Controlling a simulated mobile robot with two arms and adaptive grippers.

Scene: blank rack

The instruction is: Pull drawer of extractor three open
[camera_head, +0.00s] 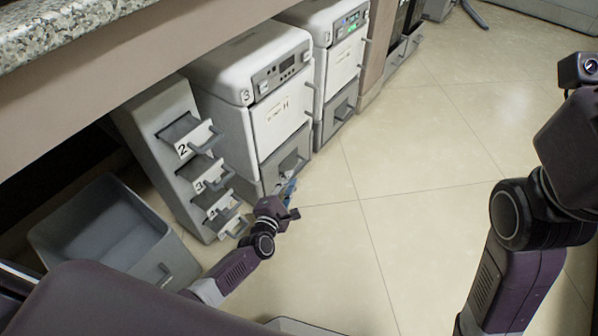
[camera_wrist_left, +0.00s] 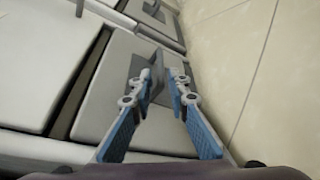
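Extractor three is the white and grey box with a "3" on its top corner (camera_head: 245,97) in the head view. Its grey drawer (camera_head: 270,172) is low on the front and looks shut. The drawer front also fills the middle of the left wrist view (camera_wrist_left: 112,85). The drawer's grey handle (camera_wrist_left: 157,62) stands out between the blue fingers there. My left gripper (camera_head: 288,186) is at the handle, fingers apart on either side of it (camera_wrist_left: 164,75). I cannot tell whether either finger touches it. My right gripper is out of view.
A second similar extractor (camera_head: 345,60) stands behind. A narrow rack (camera_head: 160,125) with numbered pull-outs is to the left, and an empty grey bin (camera_head: 100,225) is nearer on the floor. The tiled floor (camera_head: 400,150) to the right is clear. A granite counter (camera_head: 60,25) overhangs at upper left.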

